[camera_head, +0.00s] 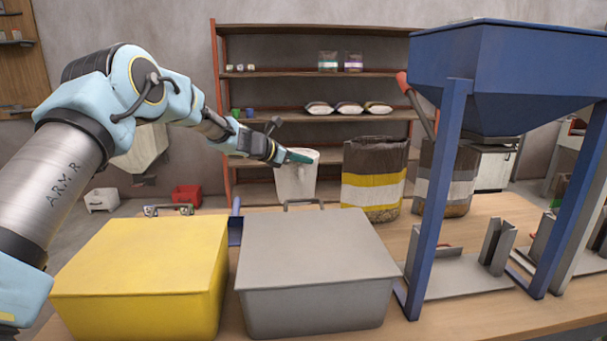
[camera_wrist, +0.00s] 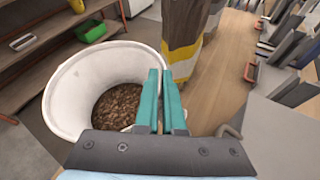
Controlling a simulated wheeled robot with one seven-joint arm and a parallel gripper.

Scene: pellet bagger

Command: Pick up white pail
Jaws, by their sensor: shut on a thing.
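The white pail (camera_head: 296,181) stands upright behind the grey box, left of the striped sack. In the wrist view the white pail (camera_wrist: 65,97) shows from above, with brown pellets (camera_wrist: 120,103) inside it. My gripper (camera_head: 303,156) reaches in from the left to the pail's rim. In the wrist view the teal fingers of my gripper (camera_wrist: 160,85) are close together at the pail's right rim, shut on its wall. The fingers hide that part of the rim. I cannot tell whether the pail is lifted.
A yellow box (camera_head: 140,270) and a grey box (camera_head: 315,265) with lids stand in front. A striped sack (camera_head: 375,185) stands just right of the pail. A blue hopper (camera_head: 500,80) on legs stands at the right. A shelf rack (camera_head: 275,75) stands behind.

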